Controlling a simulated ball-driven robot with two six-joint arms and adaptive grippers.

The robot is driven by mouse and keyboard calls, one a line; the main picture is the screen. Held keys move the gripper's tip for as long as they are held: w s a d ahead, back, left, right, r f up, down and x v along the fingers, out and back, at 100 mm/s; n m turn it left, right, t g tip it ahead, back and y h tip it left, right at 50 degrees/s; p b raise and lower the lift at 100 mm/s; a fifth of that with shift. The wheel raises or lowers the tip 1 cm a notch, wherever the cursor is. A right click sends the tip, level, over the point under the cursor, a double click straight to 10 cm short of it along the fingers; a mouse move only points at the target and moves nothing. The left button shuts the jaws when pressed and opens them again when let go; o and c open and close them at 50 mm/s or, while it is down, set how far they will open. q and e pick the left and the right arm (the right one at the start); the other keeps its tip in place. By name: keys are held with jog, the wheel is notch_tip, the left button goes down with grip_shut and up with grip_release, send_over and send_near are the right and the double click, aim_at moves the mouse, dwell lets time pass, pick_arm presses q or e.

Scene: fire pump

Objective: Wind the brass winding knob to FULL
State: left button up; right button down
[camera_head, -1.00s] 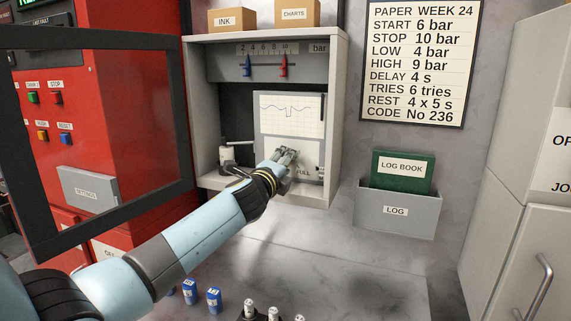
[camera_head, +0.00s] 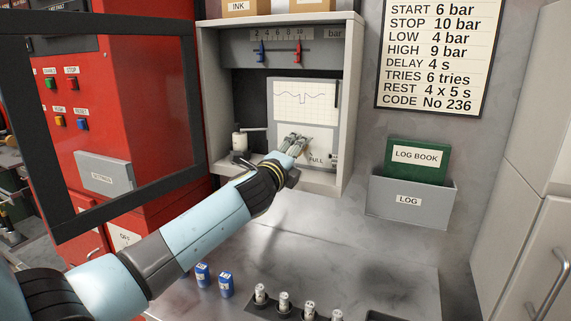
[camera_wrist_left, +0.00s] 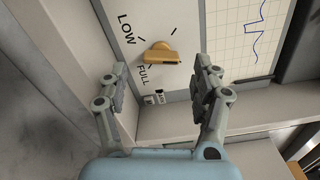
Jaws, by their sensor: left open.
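The brass winding knob (camera_wrist_left: 160,53) shows in the left wrist view on a pale panel, between the printed words LOW and FULL. Its bar points along toward the right of that view. My left gripper (camera_wrist_left: 160,82) is open, with its two fingers apart on either side of the knob's line and no contact visible. In the head view my left gripper (camera_head: 296,140) is in front of the recorder panel (camera_head: 322,134) inside the grey cabinet, and it hides the knob there. The word FULL shows just right of the gripper. My right gripper is not in view.
The grey cabinet's side wall (camera_head: 354,110) stands close on the right. A white bottle-like part (camera_head: 239,143) with an arm is to the left. The dark-framed open door (camera_head: 188,100) is further left. Blue containers (camera_head: 226,284) stand on the bench below.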

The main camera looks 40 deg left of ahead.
pick_arm(q)
jog(key=v, duration=0.9)
jog(key=shift+s, duration=0.2)
